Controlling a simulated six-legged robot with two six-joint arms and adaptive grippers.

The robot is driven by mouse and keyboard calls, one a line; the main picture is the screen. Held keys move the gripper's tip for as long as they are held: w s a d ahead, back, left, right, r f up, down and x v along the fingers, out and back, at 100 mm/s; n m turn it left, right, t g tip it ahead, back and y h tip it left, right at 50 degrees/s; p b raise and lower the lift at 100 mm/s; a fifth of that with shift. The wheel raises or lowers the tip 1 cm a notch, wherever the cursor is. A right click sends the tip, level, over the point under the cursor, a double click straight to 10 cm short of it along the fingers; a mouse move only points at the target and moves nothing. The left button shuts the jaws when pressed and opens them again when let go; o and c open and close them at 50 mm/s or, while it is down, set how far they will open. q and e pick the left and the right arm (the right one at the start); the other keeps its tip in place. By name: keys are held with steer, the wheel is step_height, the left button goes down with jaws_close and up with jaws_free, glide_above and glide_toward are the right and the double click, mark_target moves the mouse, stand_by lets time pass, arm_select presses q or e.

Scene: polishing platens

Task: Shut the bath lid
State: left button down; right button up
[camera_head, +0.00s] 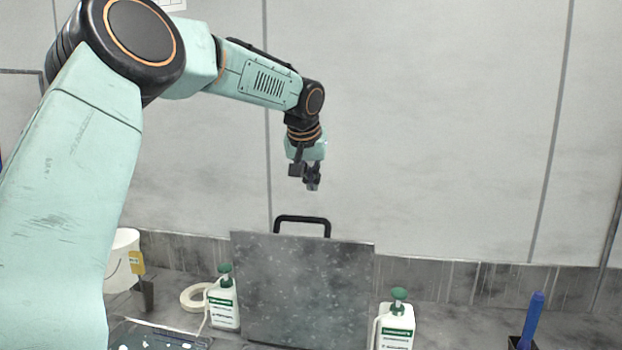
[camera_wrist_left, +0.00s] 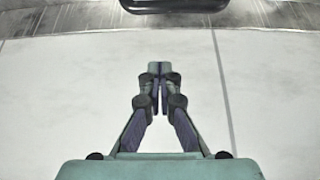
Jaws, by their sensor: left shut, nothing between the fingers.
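The bath lid (camera_head: 308,290) is a grey speckled panel that stands upright, raised, in the lower middle of the head view. Its black handle (camera_head: 302,220) is on the top edge. The handle also shows at the top edge of the left wrist view (camera_wrist_left: 175,7), partly cut off. My left gripper (camera_head: 312,186) is above the handle and apart from it, pointing down. In the left wrist view its fingers (camera_wrist_left: 158,72) are together and empty. The bath itself is hidden or out of view. My right gripper is not in view.
Two white bottles with green caps stand left (camera_head: 223,303) and right (camera_head: 396,325) of the lid. A tape roll (camera_head: 186,298), a white bucket (camera_head: 122,262) and a blue-handled tool (camera_head: 531,318) are on the bench. A grey wall (camera_head: 430,130) is behind.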

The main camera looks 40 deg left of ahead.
arm_select(q)
steer(key=shift+s+f+p, duration=0.2)
steer(key=shift+f+p, duration=0.1)
steer(key=shift+f, duration=2.9)
steer(key=shift+w+a+f, duration=0.1)
steer(key=shift+f, duration=0.05)
